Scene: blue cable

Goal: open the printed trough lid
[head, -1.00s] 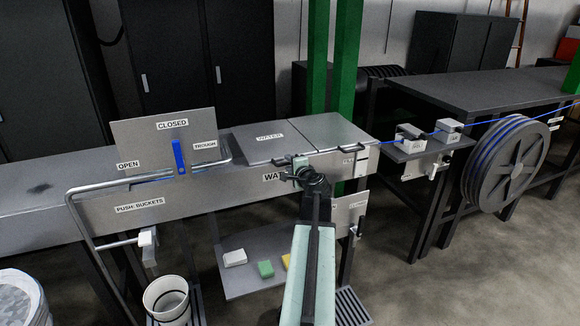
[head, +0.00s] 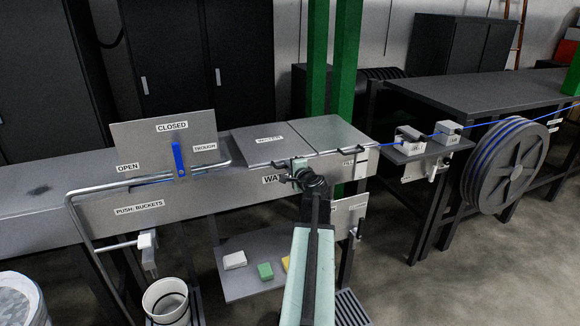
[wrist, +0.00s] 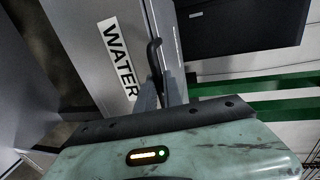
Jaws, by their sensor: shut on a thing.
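My gripper (head: 296,176) is at the WATER lid's front edge. The arm hides part of the trough front.
A grey panel marked CLOSED (head: 150,150) with a blue lever (head: 179,158) stands on the left. A bent metal rail (head: 78,215) and bucket (head: 167,300) are below left. A green post (head: 343,60) rises behind. A cable reel (head: 500,160) is at right.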

